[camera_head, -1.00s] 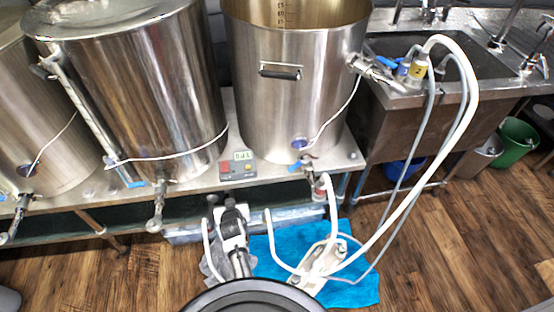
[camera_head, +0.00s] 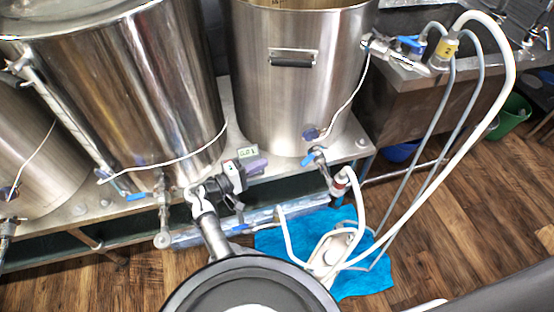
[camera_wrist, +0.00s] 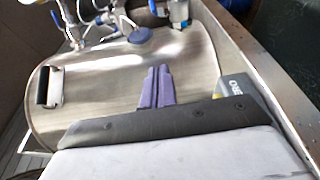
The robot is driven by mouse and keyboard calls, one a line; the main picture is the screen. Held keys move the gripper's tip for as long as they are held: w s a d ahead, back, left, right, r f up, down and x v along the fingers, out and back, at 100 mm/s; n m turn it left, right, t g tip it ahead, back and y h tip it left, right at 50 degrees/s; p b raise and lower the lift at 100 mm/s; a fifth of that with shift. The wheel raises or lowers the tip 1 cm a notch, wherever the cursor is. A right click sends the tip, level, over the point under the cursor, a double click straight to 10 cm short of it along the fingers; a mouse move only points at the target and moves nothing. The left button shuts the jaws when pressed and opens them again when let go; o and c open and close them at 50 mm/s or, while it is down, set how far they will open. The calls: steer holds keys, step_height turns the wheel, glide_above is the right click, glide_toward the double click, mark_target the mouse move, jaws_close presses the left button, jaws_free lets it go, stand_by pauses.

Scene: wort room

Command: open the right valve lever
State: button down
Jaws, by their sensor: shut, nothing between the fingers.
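The right kettle (camera_head: 290,90) has a bottom valve with a blue lever (camera_head: 313,156) at its lower right front, above a hose fitting. A blue-levered valve also shows at the top of the wrist view (camera_wrist: 180,12), beside a round blue dial (camera_wrist: 139,35). I cannot tell the lever's exact angle. My gripper (camera_head: 258,165) is left of that valve, in front of the shelf edge, and apart from the lever. In the wrist view its purple fingers (camera_wrist: 155,88) are together and empty, against a background of kettle wall. More blue levers (camera_head: 411,43) sit higher, by the sink.
A labelled control box (camera_head: 246,152) is partly hidden behind my gripper. A pump (camera_head: 330,250) lies on a blue towel (camera_head: 360,285). The middle kettle (camera_head: 130,95) stands to the left. Wooden floor lies open at right.

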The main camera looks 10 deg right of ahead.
mark_target(312, 156)
steer(key=d+p, duration=0.4)
steer(key=d, duration=0.7)
steer(key=shift+s, duration=0.25)
steer(key=shift+d, duration=0.1)
steer(key=shift+s+n+t+y, duration=0.3)
steer(key=shift+n+t, duration=0.1)
steer(key=shift+t, duration=0.2)
